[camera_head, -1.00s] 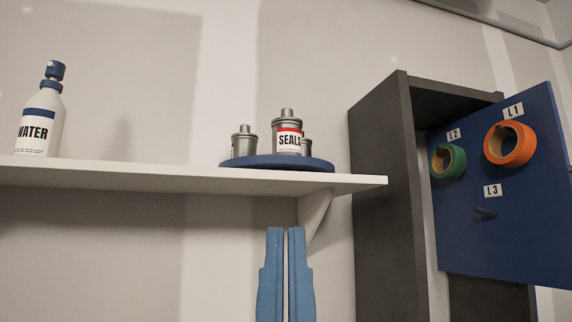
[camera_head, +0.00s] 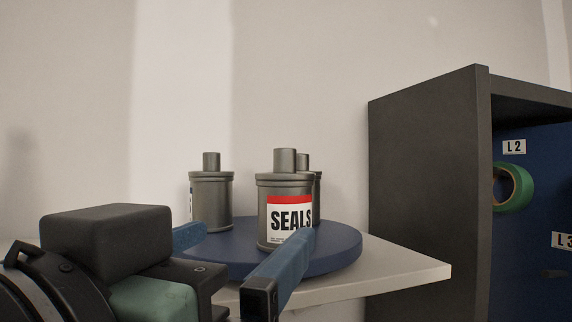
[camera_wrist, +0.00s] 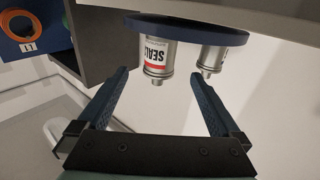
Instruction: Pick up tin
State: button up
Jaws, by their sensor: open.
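The tin labelled SEALS (camera_head: 284,200) is grey metal with a knobbed lid and a red and white label. It stands upright on the front of a round blue turntable (camera_head: 335,252). Two more grey tins stand there: one at the left (camera_head: 212,200) and one (camera_head: 315,183) partly hidden behind the SEALS tin. My gripper (camera_head: 248,245) is open, its blue fingers pointing toward the turntable, in front of the SEALS tin. In the wrist view, the SEALS tin (camera_wrist: 157,55) appears upside down beyond and between the open fingers (camera_wrist: 165,85), apart from them. Another tin (camera_wrist: 212,58) shows beside it.
The turntable sits near the right end of a white shelf (camera_head: 400,275). A dark cabinet (camera_head: 420,180) stands right of the shelf, with a blue panel holding a green ring (camera_head: 514,188). The orange ring (camera_wrist: 18,25) shows in the wrist view.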

aim_at(278, 210)
jog(key=p+x, duration=0.1)
jog(key=x, duration=0.3)
jog(key=p+x, duration=0.1)
jog(key=x, duration=0.2)
jog(key=shift+s+d+r+p, duration=0.1)
jog(key=shift+r+p, duration=0.2)
jog(key=shift+p, duration=0.05)
jog(key=shift+w, duration=0.25)
jog(key=shift+w+d+r+p, duration=0.1)
jog(key=shift+w+d+p, duration=0.05)
jog(key=shift+w+p, duration=0.5)
jog(key=p+x, duration=0.2)
jog(key=x, duration=0.1)
jog(key=shift+w+d, duration=0.1)
jog(key=shift+w, duration=0.35)
grip_shut()
jog(key=shift+s, duration=0.1)
